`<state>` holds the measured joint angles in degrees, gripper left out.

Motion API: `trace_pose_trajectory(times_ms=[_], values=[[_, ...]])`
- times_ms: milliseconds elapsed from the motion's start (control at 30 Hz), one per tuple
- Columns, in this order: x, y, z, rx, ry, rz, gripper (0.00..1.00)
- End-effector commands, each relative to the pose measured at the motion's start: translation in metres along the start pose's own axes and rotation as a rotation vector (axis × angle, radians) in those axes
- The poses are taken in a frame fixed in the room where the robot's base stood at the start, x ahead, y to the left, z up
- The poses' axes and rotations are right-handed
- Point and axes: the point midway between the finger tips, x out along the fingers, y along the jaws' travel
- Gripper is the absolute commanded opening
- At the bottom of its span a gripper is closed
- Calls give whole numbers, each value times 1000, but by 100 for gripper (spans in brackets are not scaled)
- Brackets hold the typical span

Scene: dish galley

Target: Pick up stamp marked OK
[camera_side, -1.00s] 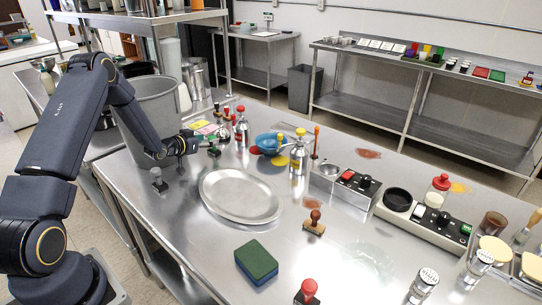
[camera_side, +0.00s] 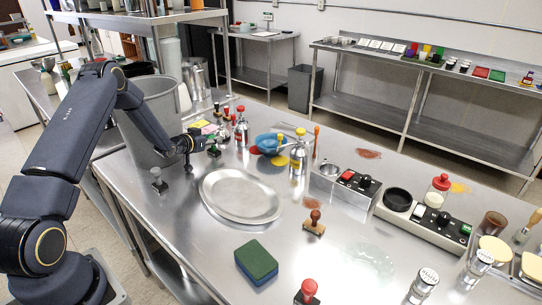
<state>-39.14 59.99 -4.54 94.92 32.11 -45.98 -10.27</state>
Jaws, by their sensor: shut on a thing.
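My gripper (camera_side: 188,164) is at the left of the steel table, in front of the large grey bin. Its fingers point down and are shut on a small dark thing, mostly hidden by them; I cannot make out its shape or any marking. A grey stamp (camera_side: 158,181) stands on the table to the left and nearer the camera. A dark stamp with a green part (camera_side: 214,149) stands just right of my gripper. A wooden-handled stamp (camera_side: 314,222) and a red-knobbed stamp (camera_side: 308,292) stand farther right and in front. No OK mark is readable.
The large grey bin (camera_side: 152,104) is close behind my gripper. An oval steel tray (camera_side: 241,195) lies to its right, with a green sponge (camera_side: 256,262) in front. Bottles and a blue bowl (camera_side: 267,142) stand behind the tray.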

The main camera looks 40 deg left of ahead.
Motion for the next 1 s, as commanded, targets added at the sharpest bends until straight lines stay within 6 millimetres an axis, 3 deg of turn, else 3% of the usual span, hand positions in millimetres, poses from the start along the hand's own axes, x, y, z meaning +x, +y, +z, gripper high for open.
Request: trace_pose_trajectory(times_ms=[367, 600, 867, 1000], values=[[-1, 0, -2, 0, 1, 0, 0], [-10, 0, -29, 2, 4, 0, 0], [-79, 11, -71, 2, 4, -2, 0], [-118, 19, -72, 0, 1, -2, 0]])
